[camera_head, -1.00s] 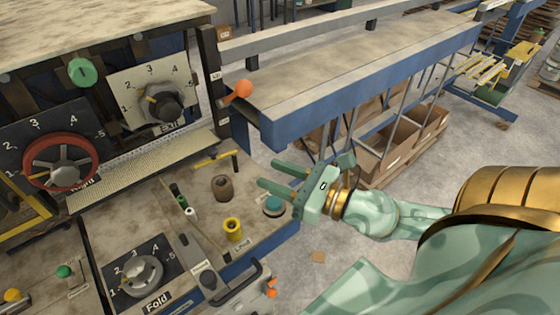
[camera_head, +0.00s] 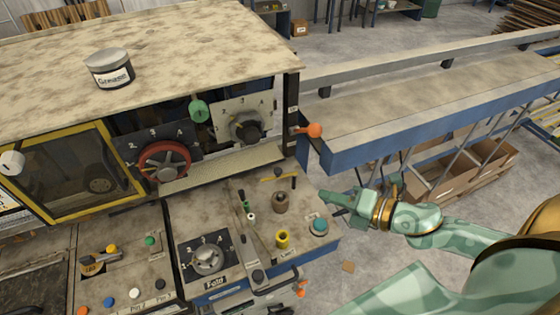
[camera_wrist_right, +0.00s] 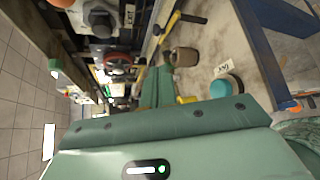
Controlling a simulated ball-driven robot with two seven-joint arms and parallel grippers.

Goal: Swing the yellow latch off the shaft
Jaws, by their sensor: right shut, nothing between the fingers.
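The yellow latch (camera_head: 278,178) is a thin yellow bar with dark ends, lying across the back of the control bench beside the brown cylinder. It also shows at the top of the right wrist view (camera_wrist_right: 171,24). I cannot tell which part is the shaft or whether the latch touches it. My right gripper (camera_head: 328,196) is shut and empty, right of the latch and apart from it, above the bench's right edge. Its fingers (camera_wrist_right: 157,88) show pressed together in the wrist view. My left gripper is not in view.
A brown cylinder (camera_head: 281,203), a yellow cup (camera_head: 282,240) and a teal button (camera_head: 319,227) stand on the bench near my right gripper. An orange knob (camera_head: 314,130) sticks out behind it. A blue-edged conveyor table (camera_head: 400,125) stands at the back right.

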